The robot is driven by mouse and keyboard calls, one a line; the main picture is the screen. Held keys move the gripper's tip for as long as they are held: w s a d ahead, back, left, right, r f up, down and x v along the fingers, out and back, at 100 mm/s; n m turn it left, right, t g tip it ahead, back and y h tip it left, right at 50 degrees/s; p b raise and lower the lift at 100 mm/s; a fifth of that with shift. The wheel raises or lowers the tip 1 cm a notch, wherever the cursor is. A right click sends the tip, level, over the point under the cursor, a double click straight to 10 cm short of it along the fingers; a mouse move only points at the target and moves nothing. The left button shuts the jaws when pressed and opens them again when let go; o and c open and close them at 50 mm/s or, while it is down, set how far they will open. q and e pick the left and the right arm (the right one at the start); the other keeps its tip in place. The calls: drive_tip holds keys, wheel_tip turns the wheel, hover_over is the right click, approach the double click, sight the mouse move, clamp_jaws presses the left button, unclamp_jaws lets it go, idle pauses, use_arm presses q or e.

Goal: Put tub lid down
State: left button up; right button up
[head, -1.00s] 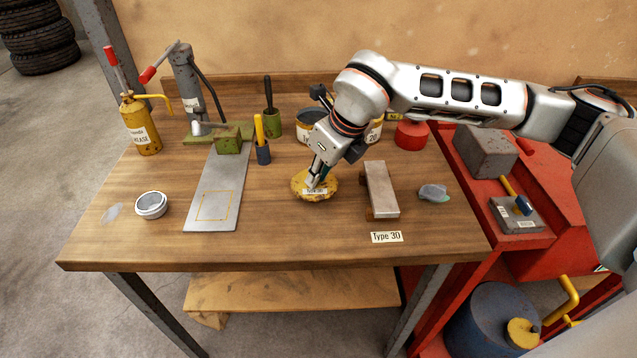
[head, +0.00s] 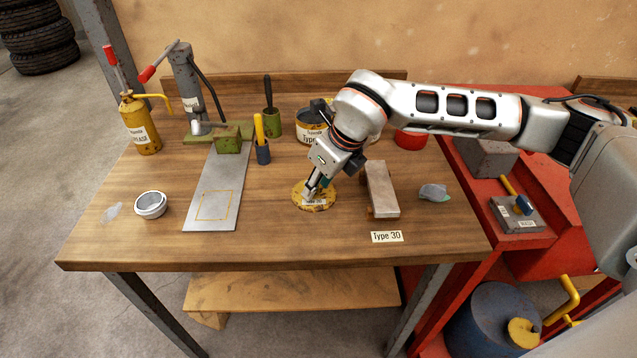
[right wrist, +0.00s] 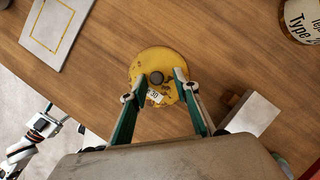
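The yellow, worn tub lid (head: 328,203) lies flat on the wooden bench, left of the whetstone-like block. My right gripper (head: 312,193) is low over the lid. In the right wrist view, its fingers (right wrist: 159,78) stand apart on either side of the knob, with gaps showing. My left gripper (right wrist: 66,116) seems to show small at the left edge of that view; its fingers are unclear.
Labelled tubs (head: 310,126) stand behind my right wrist. A pale block on a wooden base (head: 382,190) is close on the right, with a Type 30 tag (head: 387,237) in front. A metal plate (head: 216,190) lies left. The bench front before the lid is clear.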

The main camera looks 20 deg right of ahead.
use_arm(q)
drive_tip(key=shift+w+r, duration=0.1)
drive_tip(key=shift+r, duration=0.2)
use_arm(e)
drive_tip(key=v, duration=1.2)
drive_tip(key=shift+r, duration=0.15)
drive_tip(key=shift+s, duration=0.1)
